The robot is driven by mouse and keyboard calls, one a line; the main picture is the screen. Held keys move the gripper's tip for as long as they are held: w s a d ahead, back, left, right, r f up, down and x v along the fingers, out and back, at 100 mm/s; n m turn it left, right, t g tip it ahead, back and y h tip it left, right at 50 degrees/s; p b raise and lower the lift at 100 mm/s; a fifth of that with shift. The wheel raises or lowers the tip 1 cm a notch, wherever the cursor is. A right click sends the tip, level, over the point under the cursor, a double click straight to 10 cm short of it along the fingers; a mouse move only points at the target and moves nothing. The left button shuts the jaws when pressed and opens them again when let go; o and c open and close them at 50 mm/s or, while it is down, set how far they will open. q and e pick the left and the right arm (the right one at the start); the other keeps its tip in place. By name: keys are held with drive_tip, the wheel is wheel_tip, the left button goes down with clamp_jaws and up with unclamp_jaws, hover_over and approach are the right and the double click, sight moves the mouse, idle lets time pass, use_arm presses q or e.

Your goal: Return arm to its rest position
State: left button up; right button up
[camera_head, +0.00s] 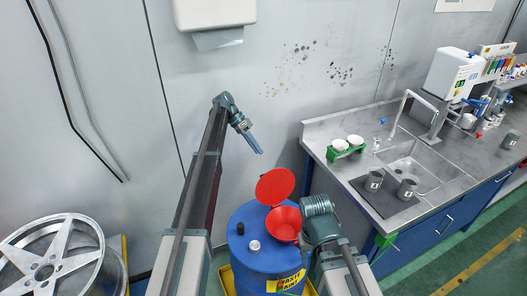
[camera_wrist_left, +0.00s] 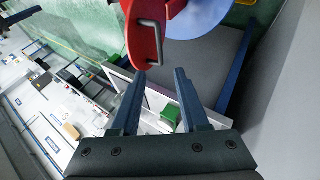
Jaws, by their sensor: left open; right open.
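My left arm comes in from the left in the head view, reaching up toward the wall. Its gripper (camera_head: 254,143) is held in the air, above and left of the blue drum (camera_head: 266,262). In the left wrist view the two fingers (camera_wrist_left: 160,75) stand apart with nothing between them. My right arm rises at the lower middle, with its wrist (camera_head: 318,212) close to the drum's right side. The right gripper's fingers are hard to make out there.
The drum carries a red funnel (camera_head: 284,222) with its round red lid (camera_head: 275,187) raised. The lid's metal handle (camera_wrist_left: 150,40) shows in the wrist view. A sink counter (camera_head: 425,203) with cups stands right. A wheel rim (camera_head: 45,262) is at lower left. The wall is behind.

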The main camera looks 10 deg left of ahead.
use_arm(q)
drive_tip(key=p+v, duration=0.1)
drive_tip(key=v, duration=0.1)
drive_tip(key=shift+w+a+r, duration=0.1)
drive_tip(key=shift+a+r, duration=0.1)
drive_tip(key=shift+r, duration=0.05)
drive_tip(key=s+d+f+n+t+y, duration=0.25)
drive_tip(key=s+n+y, duration=0.2)
drive_tip(key=s, duration=1.45)
drive_tip(key=s+d+f+n+t+y, duration=0.1)
drive_tip(key=s+f+n+y, duration=0.3)
drive_tip(key=s, duration=1.5)
drive_tip(key=s+d+r+m, duration=0.1)
drive_tip(key=s+d, duration=0.3)
drive_tip(key=d, duration=0.7)
drive_tip(key=shift+m+g, duration=0.45)
drive_tip(key=shift+m, duration=0.3)
